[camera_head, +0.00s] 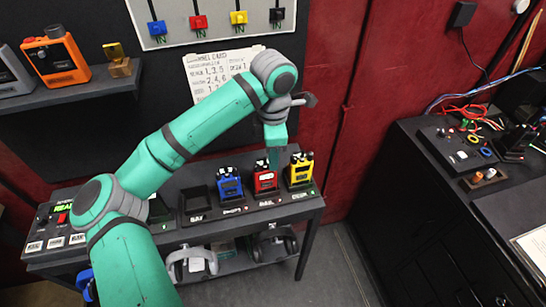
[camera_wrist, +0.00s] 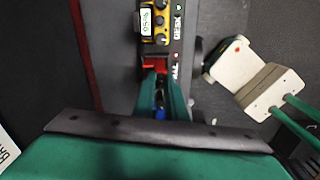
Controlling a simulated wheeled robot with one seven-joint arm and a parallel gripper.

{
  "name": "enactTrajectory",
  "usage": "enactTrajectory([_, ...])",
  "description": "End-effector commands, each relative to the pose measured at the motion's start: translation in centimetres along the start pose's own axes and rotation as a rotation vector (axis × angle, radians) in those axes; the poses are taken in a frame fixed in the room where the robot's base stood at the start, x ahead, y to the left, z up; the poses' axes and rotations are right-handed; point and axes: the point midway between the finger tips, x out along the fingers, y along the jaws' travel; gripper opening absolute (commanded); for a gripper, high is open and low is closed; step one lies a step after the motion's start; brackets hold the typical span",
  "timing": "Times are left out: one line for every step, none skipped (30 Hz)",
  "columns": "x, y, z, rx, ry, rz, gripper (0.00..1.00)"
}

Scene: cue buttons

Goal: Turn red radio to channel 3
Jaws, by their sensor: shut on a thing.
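The red radio (camera_head: 265,181) stands upright in a dock on the dark bench, between the blue radio (camera_head: 229,184) and the yellow radio (camera_head: 299,170). My gripper (camera_head: 274,158) points down at the red radio's top, with its fingers shut on it there. In the wrist view, the fingers (camera_wrist: 161,88) meet at the red radio (camera_wrist: 154,64), and part of it shows beyond them. The fingers hide the exact grip and the knob setting. The yellow radio (camera_wrist: 153,22) shows a lit display in the wrist view.
An empty dock (camera_head: 195,204) is left of the blue radio. A handwritten channel card (camera_head: 212,72) hangs on the back wall, partly hidden by my arm. Headphones (camera_head: 192,262) lie on the shelf below. A cluttered dark counter (camera_head: 400,220) stands at right.

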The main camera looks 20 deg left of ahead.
Motion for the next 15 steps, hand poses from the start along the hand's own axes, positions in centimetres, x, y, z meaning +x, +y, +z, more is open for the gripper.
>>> enactTrajectory([-0.04,0.01,0.00,0.000,0.000,0.001,0.00])
enactTrajectory([-0.04,0.01,0.00,0.000,0.000,0.001,0.00])
enactTrajectory([-0.04,0.01,0.00,0.000,0.000,0.001,0.00])
enactTrajectory([-0.04,0.01,0.00,0.000,0.000,0.001,0.00])
enactTrajectory([-0.04,0.01,0.00,0.000,0.000,0.001,0.00])
enactTrajectory([-0.04,0.01,0.00,0.000,0.000,0.001,0.00])
enactTrajectory([-0.04,0.01,0.00,0.000,0.000,0.001,0.00])
enactTrajectory([-0.04,0.01,0.00,0.000,0.000,0.001,0.00])
enactTrajectory([-0.04,0.01,0.00,0.000,0.000,0.001,0.19])
enactTrajectory([-0.04,0.01,0.00,0.000,0.000,0.001,0.26])
enactTrajectory([-0.04,0.01,0.00,0.000,0.000,0.001,0.31])
enactTrajectory([-0.03,0.01,0.00,0.000,0.000,0.001,0.31])
enactTrajectory([-0.03,0.01,0.00,0.000,0.000,0.001,0.31])
enactTrajectory([-0.03,0.01,0.00,0.000,0.000,0.001,0.31])
enactTrajectory([-0.02,0.01,0.00,0.000,0.000,0.000,0.31])
